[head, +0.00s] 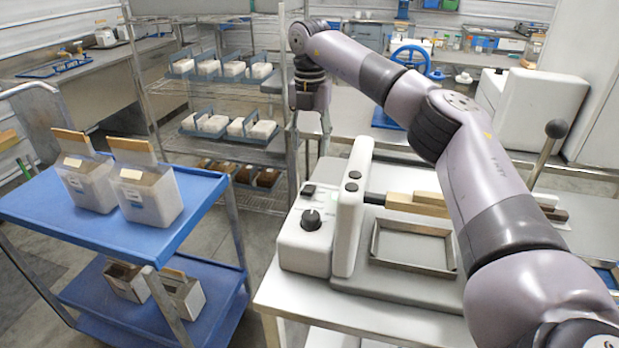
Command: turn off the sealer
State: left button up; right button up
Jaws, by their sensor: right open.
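The sealer (303,252) is a white machine on the metal table in the middle. Its top bears a dark round knob (311,220) and a small black switch (308,190). A white upright arm (350,215) with two dark buttons stands at its right side. My right arm reaches in from the right, over the table. My right gripper (309,135) points down beyond and above the sealer; it is open and appears empty, its fingers small and partly lost against the shelf and table edge. It is apart from the knob and switch. My left gripper is out of view.
A metal frame tray (413,232) and wooden-handled tools (415,203) lie right of the sealer. A blue cart (170,228) with filled bags stands left. A wire rack (225,85) holds several blocks behind. A lever with a dark ball (555,129) rises at right.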

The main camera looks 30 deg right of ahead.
aim_at(310, 186)
notch_tip(310, 186, down, 10)
jog(key=shift+w+r+p, duration=0.1)
jog(key=shift+p, duration=0.4)
jog(key=shift+d+f, duration=0.1)
jog(key=shift+f, duration=0.45)
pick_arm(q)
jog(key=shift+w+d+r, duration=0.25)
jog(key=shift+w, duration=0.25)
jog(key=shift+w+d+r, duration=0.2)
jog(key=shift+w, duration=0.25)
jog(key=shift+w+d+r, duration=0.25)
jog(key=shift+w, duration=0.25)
pick_arm(e)
grip_shut()
